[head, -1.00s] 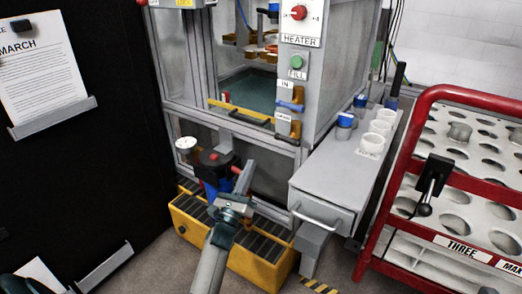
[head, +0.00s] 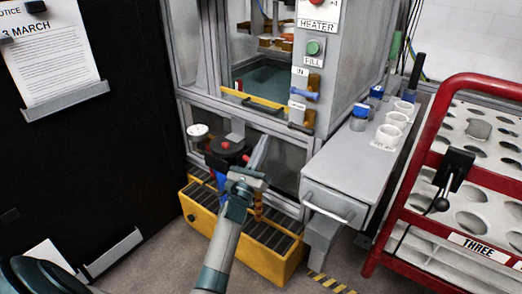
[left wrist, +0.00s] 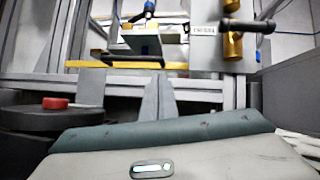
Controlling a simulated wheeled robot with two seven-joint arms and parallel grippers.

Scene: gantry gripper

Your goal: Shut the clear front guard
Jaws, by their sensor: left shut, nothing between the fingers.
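The machine's front opening has a yellow bar (head: 255,99) along its lower edge, and a dark teal floor shows behind it. The bar also shows in the left wrist view (left wrist: 125,65). I cannot make out the guard's clear panel itself, nor how far open it stands. My left gripper (head: 262,150) is shut and empty, below the bar in front of the machine's lower frame. In the left wrist view its fingers (left wrist: 157,100) point up towards the frame, with the bar beyond them. My right gripper is out of view.
A black canister with a red knob (head: 228,146) sits just left of my gripper, above a yellow slotted crate (head: 265,262). A grey drawer bench (head: 340,165) with white cups and a red-railed rack (head: 405,185) stand right. A black board (head: 90,150) stands left.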

